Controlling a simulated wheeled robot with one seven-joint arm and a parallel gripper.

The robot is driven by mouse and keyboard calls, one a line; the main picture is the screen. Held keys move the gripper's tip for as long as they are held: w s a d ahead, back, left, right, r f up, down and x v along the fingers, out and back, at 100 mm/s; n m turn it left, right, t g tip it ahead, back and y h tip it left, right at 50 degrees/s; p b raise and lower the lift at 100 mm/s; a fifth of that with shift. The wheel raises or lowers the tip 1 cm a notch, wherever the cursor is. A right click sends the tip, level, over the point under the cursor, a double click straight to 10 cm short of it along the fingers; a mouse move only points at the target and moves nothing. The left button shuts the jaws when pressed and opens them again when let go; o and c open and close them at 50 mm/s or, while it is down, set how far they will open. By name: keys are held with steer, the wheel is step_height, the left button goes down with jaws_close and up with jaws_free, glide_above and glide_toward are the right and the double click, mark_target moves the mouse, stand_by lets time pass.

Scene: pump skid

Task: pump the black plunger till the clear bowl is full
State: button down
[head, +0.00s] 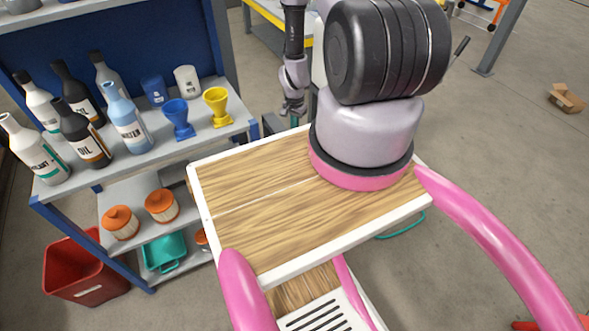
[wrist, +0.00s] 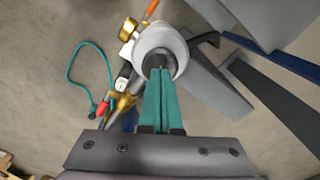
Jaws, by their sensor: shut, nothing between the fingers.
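My gripper (wrist: 160,76) has teal fingers that lie together, shut and empty. In the wrist view, its tips overlap a dark round end, likely the black plunger (wrist: 154,62), inside a pale round part (wrist: 177,50). I cannot tell whether the tips touch it. I cannot make out the clear bowl for certain or its fill level. In the head view, my wrist hangs behind the wooden top, and the fingers and plunger are not clearly seen.
Brass fittings (wrist: 125,103) and a teal hose (wrist: 70,72) lie left of the fingers in the wrist view. A blue shelf rack (head: 85,195) with bottles and funnels stands at left. A red bin (head: 85,272) is on the floor. Open floor lies at right.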

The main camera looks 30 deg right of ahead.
stand_by(0.3)
steer(key=shift+r, duration=3)
